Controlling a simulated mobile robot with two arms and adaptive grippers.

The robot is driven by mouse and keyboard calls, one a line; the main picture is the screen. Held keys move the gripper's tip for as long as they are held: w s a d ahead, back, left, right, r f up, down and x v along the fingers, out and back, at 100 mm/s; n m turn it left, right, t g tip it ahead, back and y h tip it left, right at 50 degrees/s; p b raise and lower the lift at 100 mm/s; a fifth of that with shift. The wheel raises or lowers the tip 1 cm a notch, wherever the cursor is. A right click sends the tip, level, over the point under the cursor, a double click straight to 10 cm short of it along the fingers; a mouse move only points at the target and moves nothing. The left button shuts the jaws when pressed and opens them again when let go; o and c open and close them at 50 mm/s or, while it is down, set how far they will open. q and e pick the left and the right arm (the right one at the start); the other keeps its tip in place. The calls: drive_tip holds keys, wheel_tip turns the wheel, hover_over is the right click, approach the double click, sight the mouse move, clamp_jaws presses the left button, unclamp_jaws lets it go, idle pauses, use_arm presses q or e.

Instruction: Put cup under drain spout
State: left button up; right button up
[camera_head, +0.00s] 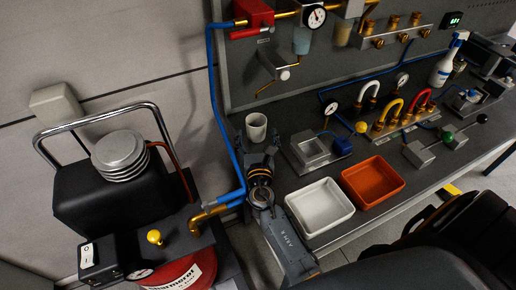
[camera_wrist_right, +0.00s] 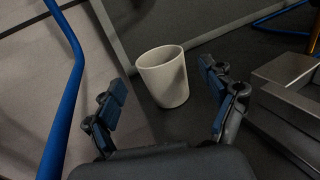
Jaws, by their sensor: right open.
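The white cup (camera_head: 256,125) stands upright on the grey bench near its left end; it also shows in the right wrist view (camera_wrist_right: 164,77). A thin brass spout (camera_head: 264,88) curves down from a silver valve (camera_head: 284,74) on the back panel, above and a little right of the cup. My right gripper (camera_head: 258,148) is at the near side of the cup, open and empty. In the right wrist view the cup appears between and beyond the two blue-padded fingers (camera_wrist_right: 165,92), with gaps on both sides. My left gripper is not in view.
A blue hose (camera_head: 213,95) runs down left of the cup. A metal tray-like block (camera_head: 309,150) stands right of the gripper. A white bin (camera_head: 320,207) and an orange bin (camera_head: 372,182) lie nearer the front. A red compressor (camera_head: 185,272) stands at lower left.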

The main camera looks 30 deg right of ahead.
drive_tip(key=b+v, duration=0.1)
drive_tip(key=v, duration=0.5)
drive_tip(key=shift+s+a, duration=0.1)
drive_tip(key=shift+s, duration=0.05)
idle(0.3)
